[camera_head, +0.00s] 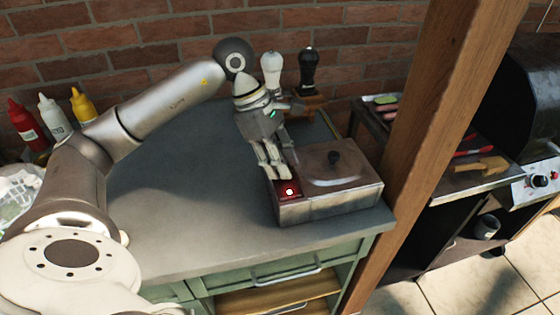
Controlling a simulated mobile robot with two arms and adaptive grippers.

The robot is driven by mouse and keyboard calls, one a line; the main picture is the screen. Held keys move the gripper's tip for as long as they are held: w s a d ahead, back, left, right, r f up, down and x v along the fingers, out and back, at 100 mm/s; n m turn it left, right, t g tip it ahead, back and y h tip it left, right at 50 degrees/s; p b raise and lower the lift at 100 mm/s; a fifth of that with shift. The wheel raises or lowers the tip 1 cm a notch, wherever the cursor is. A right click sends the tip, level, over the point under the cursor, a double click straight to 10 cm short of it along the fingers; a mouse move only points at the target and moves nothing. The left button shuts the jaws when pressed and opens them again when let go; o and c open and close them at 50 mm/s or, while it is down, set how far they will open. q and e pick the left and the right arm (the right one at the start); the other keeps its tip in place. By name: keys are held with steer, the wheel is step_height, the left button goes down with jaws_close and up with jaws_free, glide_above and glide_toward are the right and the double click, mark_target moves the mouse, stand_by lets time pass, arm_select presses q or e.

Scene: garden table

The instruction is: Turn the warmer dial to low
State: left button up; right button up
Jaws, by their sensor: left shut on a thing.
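The warmer (325,203) is a grey metal box with a lidded top and a dark knob on the lid, near the right end of the table. A small red panel with a bright white mark (289,191) is on its left front part, where the dial seems to be. My left gripper (278,176) reaches down to this panel from behind, its fingers closed at the panel's back edge. It is shut on what appears to be the dial, which the fingers largely hide. The dial's setting is too small to read. My right gripper is out of view.
Red, white and yellow bottles (54,117) stand at the back left. A white and a black mill (308,70) stand behind the gripper. A wooden post (405,130) rises right of the warmer, with a grill (525,95) beyond. The table's middle (190,190) is clear.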

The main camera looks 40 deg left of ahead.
arm_select(q)
steer(key=shift+r, duration=0.1)
steer(key=o, duration=1)
steer(key=v, duration=1.2)
